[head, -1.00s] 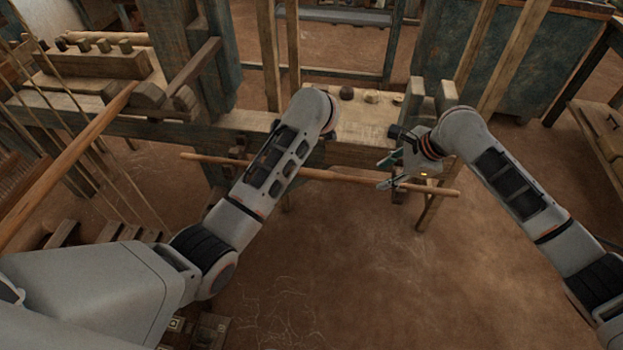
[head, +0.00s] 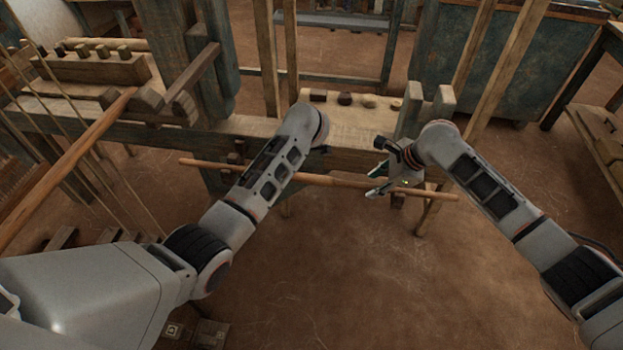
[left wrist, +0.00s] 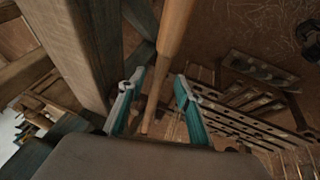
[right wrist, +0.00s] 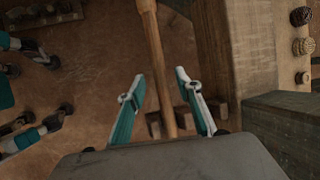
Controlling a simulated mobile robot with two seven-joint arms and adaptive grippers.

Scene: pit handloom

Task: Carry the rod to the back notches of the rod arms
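The rod (head: 340,180) is a long, thin wooden bar running left to right below the front of the loom's beam. My right gripper (head: 377,181) is open at the rod's right part; in the right wrist view the rod (right wrist: 153,45) runs between its spread fingers. My left gripper (left wrist: 159,77) is mostly hidden behind its own arm in the head view. In the left wrist view it is open, with the rod (left wrist: 174,28) between its fingers. Small wooden blocks (head: 236,158) at the post look like one rod arm; its notches are too small to make out.
The light beam (head: 350,130) lies behind the rod, with several small round items (head: 345,98) on top. Upright posts (head: 408,112) stand at its right end. A thick slanted pole (head: 65,165) and cords are at left.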

